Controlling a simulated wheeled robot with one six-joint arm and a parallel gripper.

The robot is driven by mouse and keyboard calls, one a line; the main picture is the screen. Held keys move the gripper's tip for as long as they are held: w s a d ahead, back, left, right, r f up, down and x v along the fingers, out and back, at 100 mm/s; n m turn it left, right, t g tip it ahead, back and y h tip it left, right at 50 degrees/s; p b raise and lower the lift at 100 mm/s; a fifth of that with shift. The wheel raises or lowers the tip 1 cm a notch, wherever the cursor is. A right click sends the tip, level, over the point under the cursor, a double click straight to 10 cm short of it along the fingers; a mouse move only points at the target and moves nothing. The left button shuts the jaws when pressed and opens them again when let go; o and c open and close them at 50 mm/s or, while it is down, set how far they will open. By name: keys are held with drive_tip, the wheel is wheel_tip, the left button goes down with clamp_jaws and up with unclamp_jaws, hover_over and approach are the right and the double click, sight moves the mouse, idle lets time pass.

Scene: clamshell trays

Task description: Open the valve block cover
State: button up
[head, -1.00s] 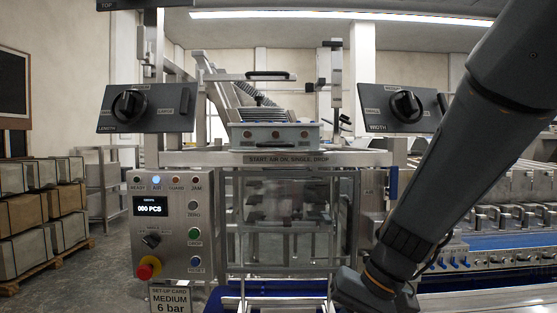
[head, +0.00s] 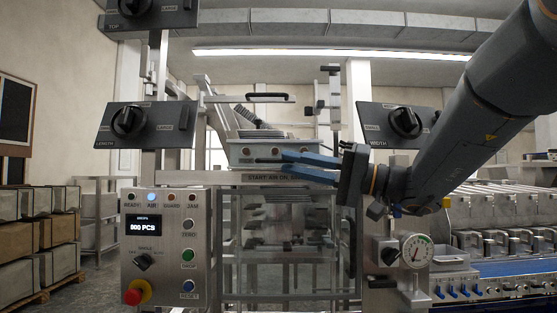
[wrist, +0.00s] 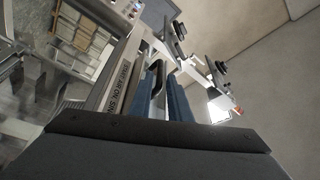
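No part is labelled as the valve block cover, so I cannot tell for sure which it is. A grey box (head: 237,153) with round fittings on its front stands on the machine's ledge, above the "START: AIR ON" label. My gripper (head: 282,159) reaches in from the right, its blue fingers level in front of the box. In the wrist view my gripper (wrist: 163,82) has its two blue fingers apart, with a grey bar-like part showing between them. I see no clear contact. The fingers hide part of the box front.
A control panel (head: 155,235) with a red stop knob stands at left. Knob plates marked LENGTH (head: 107,128) and WIDTH (head: 376,133) flank the box. A black handle (head: 268,97) is above it. At lower right are a gauge (head: 416,251) and blue levers (head: 462,291).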

sight(283, 161)
drive_tip(key=shift+p+x, duration=0.45)
drive_tip(key=shift+x, duration=1.65)
drive_tip(key=shift+c, duration=0.4)
clamp_jaws()
drive_tip(key=shift+s, duration=0.1)
